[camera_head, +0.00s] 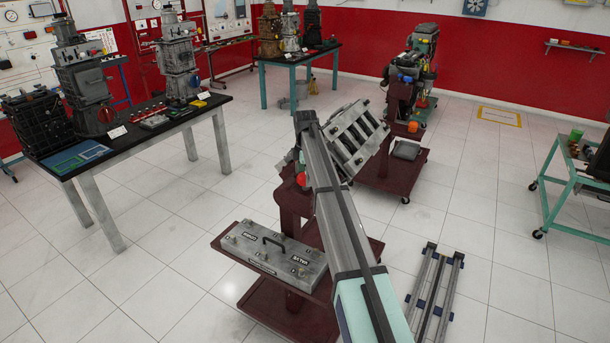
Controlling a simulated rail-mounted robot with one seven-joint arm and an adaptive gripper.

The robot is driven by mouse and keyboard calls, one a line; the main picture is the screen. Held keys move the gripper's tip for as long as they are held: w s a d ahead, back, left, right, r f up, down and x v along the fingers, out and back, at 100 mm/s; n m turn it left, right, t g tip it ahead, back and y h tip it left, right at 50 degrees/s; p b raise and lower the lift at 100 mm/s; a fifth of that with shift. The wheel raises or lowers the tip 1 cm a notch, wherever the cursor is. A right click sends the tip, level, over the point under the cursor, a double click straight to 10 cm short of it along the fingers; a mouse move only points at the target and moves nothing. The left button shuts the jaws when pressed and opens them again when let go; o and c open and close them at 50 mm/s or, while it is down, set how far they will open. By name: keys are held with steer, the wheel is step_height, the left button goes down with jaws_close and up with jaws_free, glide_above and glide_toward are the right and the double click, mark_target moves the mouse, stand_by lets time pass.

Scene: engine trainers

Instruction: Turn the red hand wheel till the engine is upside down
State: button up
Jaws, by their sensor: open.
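The engine (357,137) is a grey metal block on a dark red stand (291,205) in the middle of the view. It sits tilted, with a row of openings in the face toward the camera. My arm crosses in front of it and hides its left and lower parts. A small red part (301,179) shows just left of my arm, beside the stand. It may be the hand wheel, but too little shows to tell. No gripper fingers can be made out; the arm hides that area.
A grey case (274,254) with a black handle lies on the stand's lower shelf. Metal rails (434,293) lie on the floor at right. Another engine stand (395,165) is behind, a black table (135,134) at left, a teal cart (562,194) at right. The left-front floor is clear.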

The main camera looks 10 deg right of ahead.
steer(key=shift+c, duration=0.4)
steer(key=c, duration=1.1)
steer(key=shift+f+m, duration=0.1)
steer(key=shift+m, duration=0.3)
